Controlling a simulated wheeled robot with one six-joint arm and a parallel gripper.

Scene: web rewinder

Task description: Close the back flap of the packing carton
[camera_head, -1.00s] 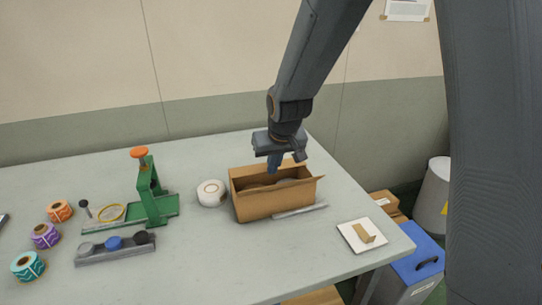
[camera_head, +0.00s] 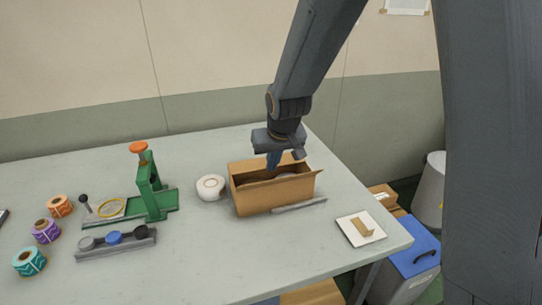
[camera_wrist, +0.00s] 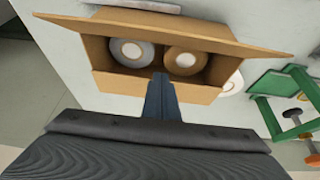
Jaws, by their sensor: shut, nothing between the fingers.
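The brown packing carton (camera_head: 262,197) stands open on the table. One long flap (camera_wrist: 190,32) leans outward along the side facing my body. In the wrist view, a grey-white roll (camera_wrist: 132,52) and a tan roll (camera_wrist: 185,61) lie inside. My gripper (camera_head: 273,166) points down at the carton's back edge, fingers shut and empty. In the wrist view its fingers (camera_wrist: 159,82) overlap the tan cardboard (camera_wrist: 111,84) on the back side. I cannot tell whether that cardboard is the back flap or the wall, or whether the fingers touch it.
A white roll (camera_head: 211,187) stands left of the carton. A grey bar (camera_head: 299,206) lies close along its front. A white plate (camera_head: 352,229) with a cardboard piece is at the right. A green press (camera_head: 151,190) and several label rolls are further left.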

